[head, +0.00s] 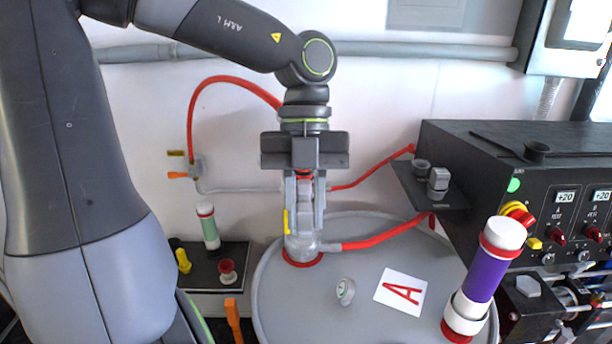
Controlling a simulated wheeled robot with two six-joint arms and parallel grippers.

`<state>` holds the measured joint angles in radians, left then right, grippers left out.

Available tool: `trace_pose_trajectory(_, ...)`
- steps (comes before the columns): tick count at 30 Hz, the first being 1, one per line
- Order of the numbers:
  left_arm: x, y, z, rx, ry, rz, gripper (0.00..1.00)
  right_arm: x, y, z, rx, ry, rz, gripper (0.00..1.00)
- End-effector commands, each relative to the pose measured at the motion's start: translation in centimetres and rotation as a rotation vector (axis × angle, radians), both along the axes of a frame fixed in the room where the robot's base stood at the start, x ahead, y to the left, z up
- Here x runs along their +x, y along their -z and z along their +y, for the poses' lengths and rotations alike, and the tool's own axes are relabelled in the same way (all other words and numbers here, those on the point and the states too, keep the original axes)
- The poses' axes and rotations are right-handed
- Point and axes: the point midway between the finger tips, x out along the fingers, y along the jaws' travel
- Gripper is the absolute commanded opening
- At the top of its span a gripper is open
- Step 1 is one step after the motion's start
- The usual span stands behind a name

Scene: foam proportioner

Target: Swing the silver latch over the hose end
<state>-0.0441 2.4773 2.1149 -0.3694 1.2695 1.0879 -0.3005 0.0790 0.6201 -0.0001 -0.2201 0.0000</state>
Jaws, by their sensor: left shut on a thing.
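My left gripper (304,205) points straight down over the grey drum lid, at the silver fitting (302,243) that stands in a red ring. Its jaws are shut on a silver piece at the top of this fitting, which I take to be the silver latch; the fingers hide most of it, so its exact angle cannot be told. A red hose (385,235) runs from the right; its silver hose end (330,247) meets the fitting's lower right side. Whether the latch lies over the hose end cannot be seen. My right gripper is not in view.
A purple cylinder (484,277) stands at the right, before the black control box (470,150). A small shelf (430,185) juts out.

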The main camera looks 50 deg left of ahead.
Motion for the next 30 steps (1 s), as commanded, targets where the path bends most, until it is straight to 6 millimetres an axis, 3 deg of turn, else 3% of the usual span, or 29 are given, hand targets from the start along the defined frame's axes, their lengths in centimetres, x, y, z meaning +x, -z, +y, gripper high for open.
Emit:
trace_pose_trajectory(3, 0.0, 0.0, 0.0, 0.001, 0.002, -0.002, 0.00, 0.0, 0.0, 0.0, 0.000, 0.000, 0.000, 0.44)
trace_pose_trajectory(4, 0.0, 0.0, 0.0, 0.001, 0.002, -0.002, 0.24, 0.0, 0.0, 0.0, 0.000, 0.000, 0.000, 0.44)
trace_pose_trajectory(9, 0.0, 0.0, 0.0, 0.001, 0.001, -0.002, 0.44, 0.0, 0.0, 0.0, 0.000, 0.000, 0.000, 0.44)
trace_pose_trajectory(20, 0.2, -0.4, 0.2, 0.001, -0.002, -0.002, 0.44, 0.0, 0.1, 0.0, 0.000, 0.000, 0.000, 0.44)
trace_pose_trajectory(30, 1.6, -5.8, 1.9, 0.003, -0.002, -0.006, 0.44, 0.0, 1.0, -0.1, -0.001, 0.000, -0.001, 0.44)
